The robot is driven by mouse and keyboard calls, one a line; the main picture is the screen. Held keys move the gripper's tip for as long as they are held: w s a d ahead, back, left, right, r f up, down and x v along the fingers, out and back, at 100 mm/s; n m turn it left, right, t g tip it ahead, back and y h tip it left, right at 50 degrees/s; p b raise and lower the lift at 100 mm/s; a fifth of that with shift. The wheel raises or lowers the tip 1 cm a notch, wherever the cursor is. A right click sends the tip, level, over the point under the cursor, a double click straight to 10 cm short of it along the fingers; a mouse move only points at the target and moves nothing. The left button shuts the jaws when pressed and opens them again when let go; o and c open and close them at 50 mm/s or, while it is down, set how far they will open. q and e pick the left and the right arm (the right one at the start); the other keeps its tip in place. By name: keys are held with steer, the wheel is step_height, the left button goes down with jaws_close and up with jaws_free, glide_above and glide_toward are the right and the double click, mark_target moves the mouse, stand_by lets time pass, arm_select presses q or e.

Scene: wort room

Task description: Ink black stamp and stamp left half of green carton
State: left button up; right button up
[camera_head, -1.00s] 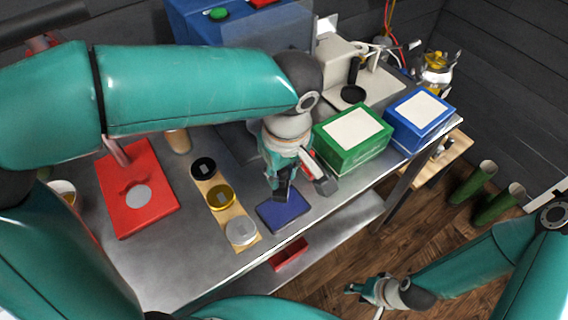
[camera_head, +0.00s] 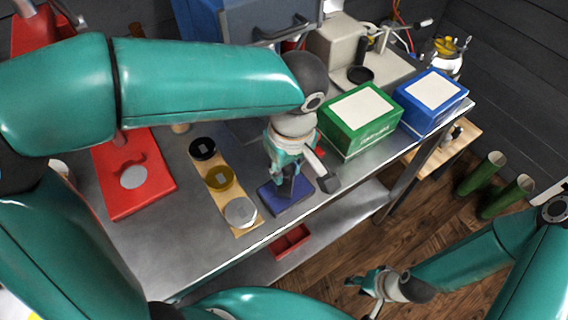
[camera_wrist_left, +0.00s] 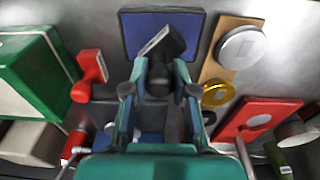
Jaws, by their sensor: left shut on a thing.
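My left gripper (camera_head: 286,182) is shut on the black stamp (camera_wrist_left: 162,62) and holds it at the ink pad. The stamp looks tilted in the left wrist view. The dark blue ink pad (camera_head: 272,202) lies by the table's front edge; it also shows in the left wrist view (camera_wrist_left: 135,28). I cannot tell whether stamp and pad touch. The green carton (camera_head: 360,122) with a white top panel stands right of the gripper; part of it shows in the left wrist view (camera_wrist_left: 48,65). My right gripper (camera_head: 362,286) is empty and open, off the table, lower right.
A red-handled stamp (camera_wrist_left: 88,75) is between gripper and green carton. A blue carton (camera_head: 433,100) stands beyond the green one. A wooden strip (camera_head: 226,197) with black, gold and silver discs lies left of the pad. A red plate (camera_head: 160,185) lies further left.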

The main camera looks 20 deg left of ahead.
arm_select(q)
steer(key=shift+f+b, duration=0.55)
stand_by(1.9)
steer(key=shift+r+p, duration=2.75)
steer(key=shift+r, duration=0.85)
steer(key=shift+s, duration=0.15)
